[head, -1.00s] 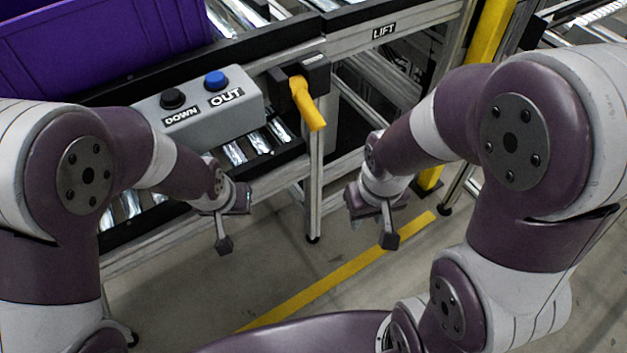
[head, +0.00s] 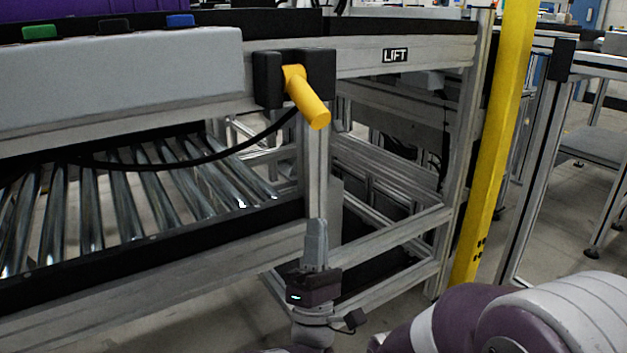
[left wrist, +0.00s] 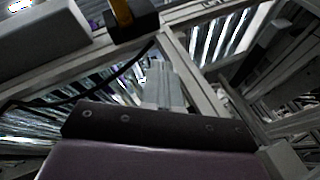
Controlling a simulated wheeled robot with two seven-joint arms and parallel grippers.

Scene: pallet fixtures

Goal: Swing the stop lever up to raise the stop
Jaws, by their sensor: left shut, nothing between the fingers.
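The stop lever (head: 308,100) is a yellow handle on a black bracket (head: 268,80) fixed to the lift frame's front rail. It slants down and to the right. In the left wrist view the lever (left wrist: 122,13) shows at the top, cut off by the picture edge. My left gripper (head: 316,226) points up, below the lever and apart from it, with its fingers shut and empty. The left wrist view shows its grey fingers (left wrist: 162,82) together. The stop itself cannot be made out. My right gripper is out of view; only my right arm shows at lower right.
A grey button box (head: 120,82) is left of the lever, its green, black and blue buttons seen edge-on. Rollers (head: 150,195) and a black cable lie below. A LIFT label (head: 395,55) is on the rail. A yellow post (head: 495,140) stands at right.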

